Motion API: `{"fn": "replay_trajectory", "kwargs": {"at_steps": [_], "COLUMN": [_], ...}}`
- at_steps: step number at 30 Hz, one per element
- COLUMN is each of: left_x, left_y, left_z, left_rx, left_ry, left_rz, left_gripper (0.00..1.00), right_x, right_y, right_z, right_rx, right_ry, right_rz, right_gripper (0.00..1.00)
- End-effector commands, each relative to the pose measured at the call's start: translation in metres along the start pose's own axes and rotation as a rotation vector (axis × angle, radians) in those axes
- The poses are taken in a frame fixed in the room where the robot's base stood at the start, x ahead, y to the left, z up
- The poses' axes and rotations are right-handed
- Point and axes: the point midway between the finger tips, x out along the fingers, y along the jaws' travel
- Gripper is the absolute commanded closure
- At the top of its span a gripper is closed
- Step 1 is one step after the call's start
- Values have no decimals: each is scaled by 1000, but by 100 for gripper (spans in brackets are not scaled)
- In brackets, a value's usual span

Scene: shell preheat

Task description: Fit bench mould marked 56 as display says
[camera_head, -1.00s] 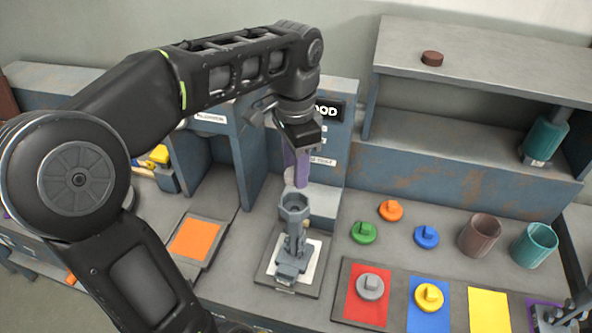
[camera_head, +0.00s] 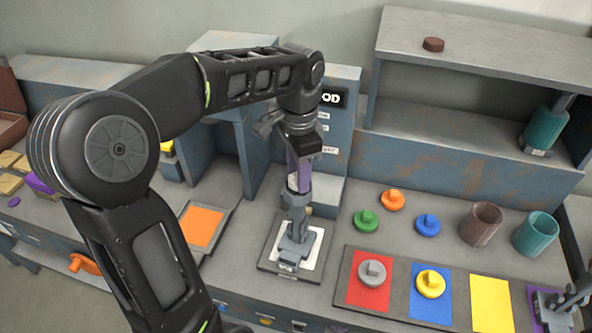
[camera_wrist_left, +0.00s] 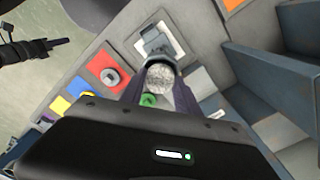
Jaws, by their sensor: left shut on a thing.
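The mould's lower end is at the top of a grey holder (camera_head: 296,240), whose base stands on a white pad. I cannot tell whether the mould is seated in it. In the left wrist view a round, speckled grey face (camera_wrist_left: 157,82) lies between the fingers, with the holder (camera_wrist_left: 155,42) beyond. No number 56 is readable. The black display (camera_head: 333,97) is partly covered by my arm; the letters "OD" show.
To the right stand green (camera_head: 366,220), orange (camera_head: 392,200) and blue (camera_head: 428,225) knobbed discs, and brown (camera_head: 481,224) and teal (camera_head: 536,234) cups. Grey (camera_head: 372,272) and yellow (camera_head: 431,283) discs lie on red and blue mats. A raised shelf (camera_head: 480,45) is behind.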

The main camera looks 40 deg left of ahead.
Motion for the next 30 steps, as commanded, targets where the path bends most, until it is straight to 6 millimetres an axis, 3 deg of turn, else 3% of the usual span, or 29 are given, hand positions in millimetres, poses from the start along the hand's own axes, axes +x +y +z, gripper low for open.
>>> {"fn": "replay_trajectory", "kwargs": {"at_steps": [22, 23, 30], "left_x": [2, 2, 2], "left_y": [0, 0, 0], "left_z": [0, 0, 0], "left_rx": [-1, -1, -1], "left_ry": [0, 0, 0], "left_rz": [0, 0, 0], "left_gripper": [100, 60, 40], "right_x": [0, 0, 0], "right_y": [0, 0, 0], "right_z": [0, 0, 0], "right_rx": [0, 0, 0], "right_ry": [0, 0, 0], "right_rz": [-1, -1, -1], "right_gripper": [100, 100, 100]}}
